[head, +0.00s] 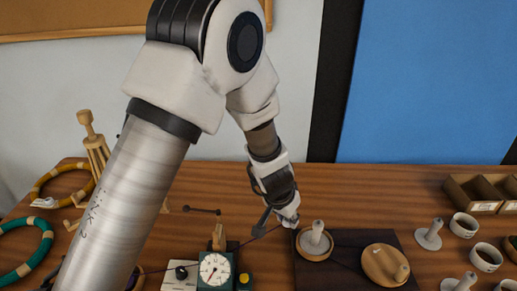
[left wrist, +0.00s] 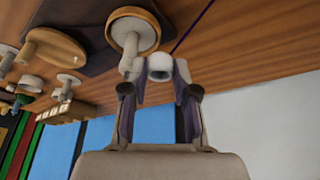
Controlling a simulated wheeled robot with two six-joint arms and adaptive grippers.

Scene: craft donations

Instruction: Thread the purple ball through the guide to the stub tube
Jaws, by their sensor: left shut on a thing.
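My left gripper (head: 285,214) reaches down over the table, just left of a round wooden dish with a grey peg (head: 316,238). I cannot make out the purple ball, and I cannot tell which piece is the guide. My right gripper is not in view.
A dark board (head: 345,240) carries the dish and a wooden disc (head: 385,264). A dial stand (head: 216,270) stands left of it. Grey pegs (head: 428,235), white rings (head: 487,257) and a wooden tray (head: 473,194) are at right. Hoops (head: 27,247) and a wooden figure (head: 95,155) are at left.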

